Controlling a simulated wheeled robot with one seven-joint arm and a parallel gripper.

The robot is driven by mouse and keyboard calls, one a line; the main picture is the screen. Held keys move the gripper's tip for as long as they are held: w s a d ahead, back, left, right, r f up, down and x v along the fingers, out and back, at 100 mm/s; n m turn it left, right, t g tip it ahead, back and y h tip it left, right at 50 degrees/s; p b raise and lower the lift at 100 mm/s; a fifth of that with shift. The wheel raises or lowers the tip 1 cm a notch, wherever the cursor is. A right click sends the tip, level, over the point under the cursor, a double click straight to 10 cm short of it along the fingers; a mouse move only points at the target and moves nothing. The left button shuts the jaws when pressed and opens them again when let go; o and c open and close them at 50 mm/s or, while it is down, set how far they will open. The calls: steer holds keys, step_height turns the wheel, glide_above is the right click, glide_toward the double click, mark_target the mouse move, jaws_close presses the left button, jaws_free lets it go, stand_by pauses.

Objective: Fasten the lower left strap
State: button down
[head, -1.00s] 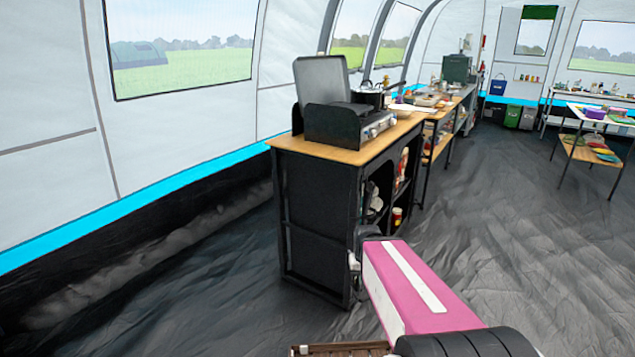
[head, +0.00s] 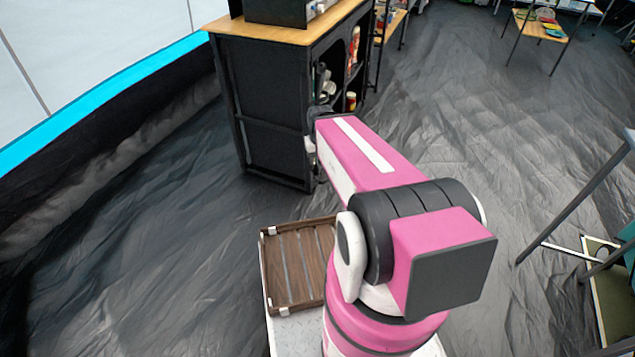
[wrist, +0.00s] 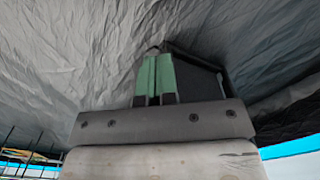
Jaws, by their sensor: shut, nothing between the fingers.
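My gripper (wrist: 155,58) shows in the wrist view as two green fingers side by side, shut with nothing between them. A dark panel (wrist: 195,78) lies just beyond and to the right of the fingers; I cannot tell what it belongs to. In the head view my pink arm reaches away to the black cabinet (head: 270,110), and the fingers are not visible there. The cabinet has a wooden top and open shelves on its right side. No strap can be made out in either view, so I cannot tell where the lower left strap is.
A slatted wooden tray (head: 296,262) sits beside my arm's base. Wrinkled dark groundsheet (head: 140,260) is clear left of it. The tent wall (head: 80,50) runs along the left. Table legs (head: 580,200) stand at right, and a small table (head: 540,27) at the back.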

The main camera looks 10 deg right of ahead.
steer(key=w+a+f+m+g+h, duration=0.1)
steer(key=w+f+m+h, duration=0.1)
steer(key=w+f, duration=0.45)
steer(key=w+a+f+m+h, duration=0.1)
steer(key=w+a+f+m, duration=0.15)
steer(key=w+f, duration=0.35)
steer(key=m+h, duration=0.4)
steer(key=m, duration=0.2)
glide_toward(318, 181)
steer(key=w+a, duration=0.3)
steer(key=a, duration=0.4)
steer(key=s+d+f, duration=0.4)
steer(key=d+f, duration=0.4)
steer(key=d, duration=0.1)
steer(key=shift+s+d+n, duration=0.1)
steer(key=shift+d+n, duration=0.05)
steer(key=shift+n, duration=0.1)
